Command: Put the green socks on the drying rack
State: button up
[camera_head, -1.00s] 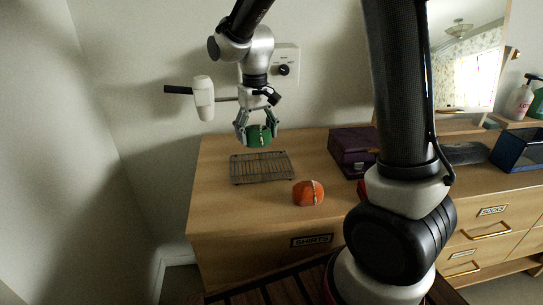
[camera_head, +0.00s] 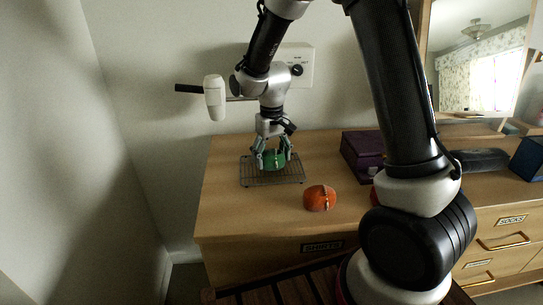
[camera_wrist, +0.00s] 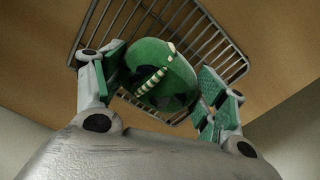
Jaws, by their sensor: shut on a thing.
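The green socks (camera_head: 273,159) are a rounded green bundle with a pale stripe. My gripper (camera_head: 271,160) is shut on them, one finger on each side. The drying rack (camera_head: 257,179) is a dark wire grid lying flat on the wooden dresser top. The socks are over the rack, at or just above its wires; I cannot tell whether they touch it. In the wrist view the green socks (camera_wrist: 160,75) sit between the green finger pads, with the rack's bars (camera_wrist: 205,48) behind them.
An orange bundle (camera_head: 319,198) lies right of the rack, near the dresser's front edge. A purple box (camera_head: 362,152) stands farther right. A white hair dryer (camera_head: 214,97) hangs on the wall behind. The dresser top (camera_head: 225,205) left and front of the rack is clear.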

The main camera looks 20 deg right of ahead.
aim_at(272, 152)
jog(key=shift+f, duration=0.1)
jog(key=o, duration=1)
notch_tip(272, 152, up, 12)
jog(key=s+d+r+m+t, duration=0.1)
jog(key=s+d+r+t, duration=0.1)
jog(key=s+d+r, duration=0.8)
jog(key=s+d+t, duration=0.1)
jog(key=s+d, duration=0.1)
jog(key=s, duration=0.5)
jog(key=s+d+m+t, duration=0.1)
jog(key=s+d, duration=0.2)
jog(key=s, duration=0.5)
jog(key=shift+f, duration=0.45)
